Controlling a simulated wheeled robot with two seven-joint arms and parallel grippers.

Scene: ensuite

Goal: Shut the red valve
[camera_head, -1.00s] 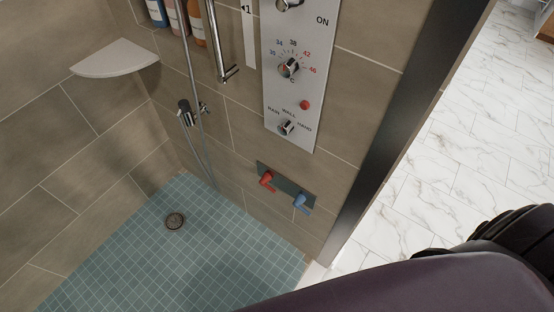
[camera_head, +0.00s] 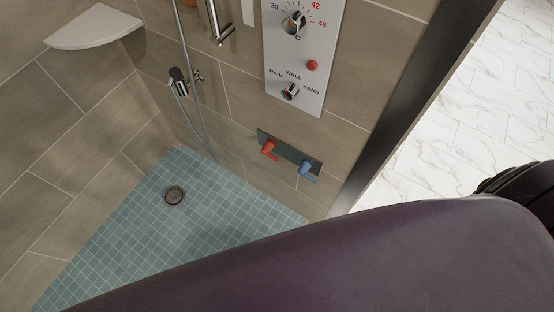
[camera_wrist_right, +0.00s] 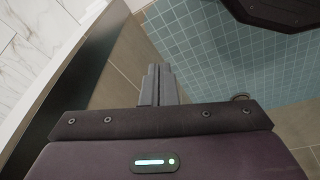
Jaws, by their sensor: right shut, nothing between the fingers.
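The red valve (camera_head: 269,149) is a small red lever on a dark plate (camera_head: 289,153) low on the tiled shower wall. A blue valve (camera_head: 307,169) sits on the same plate to its right. In the head view my right arm crosses the lower part of the picture, and its gripper is not visible there. In the right wrist view my right gripper (camera_wrist_right: 158,72) is shut and empty, its fingers together in front of the brown tiles. The valves do not show in the wrist view. My left gripper is in neither view.
A control panel (camera_head: 299,60) with knobs and a red button is above the valves. A shower hose holder (camera_head: 180,82) and corner shelf (camera_head: 95,26) are at left. A dark door frame (camera_head: 395,95) stands right of the valves. The teal floor (camera_head: 130,240) with its drain (camera_head: 174,195) is clear.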

